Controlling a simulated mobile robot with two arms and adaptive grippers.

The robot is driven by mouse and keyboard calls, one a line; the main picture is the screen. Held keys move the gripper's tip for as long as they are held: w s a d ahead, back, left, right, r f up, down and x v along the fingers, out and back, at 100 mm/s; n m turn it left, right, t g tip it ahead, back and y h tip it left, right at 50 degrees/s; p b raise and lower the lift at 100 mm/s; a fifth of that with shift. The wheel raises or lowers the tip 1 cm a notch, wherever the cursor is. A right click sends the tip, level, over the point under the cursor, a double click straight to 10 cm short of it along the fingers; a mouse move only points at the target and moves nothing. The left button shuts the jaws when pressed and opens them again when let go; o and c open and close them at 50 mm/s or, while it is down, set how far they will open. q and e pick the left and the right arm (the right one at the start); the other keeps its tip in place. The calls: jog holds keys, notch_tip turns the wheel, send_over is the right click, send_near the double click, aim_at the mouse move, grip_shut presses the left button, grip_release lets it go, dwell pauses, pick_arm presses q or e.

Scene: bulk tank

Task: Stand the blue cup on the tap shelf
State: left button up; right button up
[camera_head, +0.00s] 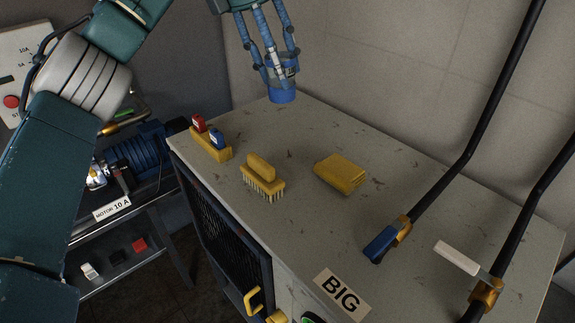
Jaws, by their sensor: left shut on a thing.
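The blue cup (283,93) shows at the top middle, at the far corner of the grey bench top. My left gripper (281,72) points down and is shut on the cup's upper part, its fingers covering some of it. The cup looks upright. Whether its base touches the bench top or hangs just above it, I cannot tell. I cannot make out the tap shelf in this view. My right gripper is not in view.
On the bench top (310,215) lie a yellow brush (262,178), a yellow sponge-like block (341,174) and a yellow holder (211,146) with red and blue items. Black pipes with a blue-handled valve (385,243) rise at the right. A blue motor (140,160) stands left.

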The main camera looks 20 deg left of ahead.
pick_arm(q)
jog(key=f, duration=0.2)
jog(key=shift+s+f, duration=0.35)
notch_tip(320, 180, down, 10)
jog(key=p, duration=0.1)
jog(key=shift+s+f+p, duration=0.2)
jog(key=shift+s+p, duration=0.1)
notch_tip(320, 180, down, 2)
jog(key=shift+f, duration=0.15)
jog(key=shift+s+f+p, duration=0.1)
jog(key=shift+f+p, duration=0.2)
jog(key=shift+f, duration=0.05)
notch_tip(320, 180, down, 3)
jog(key=shift+f+p, duration=0.1)
jog(key=shift+p, duration=0.35)
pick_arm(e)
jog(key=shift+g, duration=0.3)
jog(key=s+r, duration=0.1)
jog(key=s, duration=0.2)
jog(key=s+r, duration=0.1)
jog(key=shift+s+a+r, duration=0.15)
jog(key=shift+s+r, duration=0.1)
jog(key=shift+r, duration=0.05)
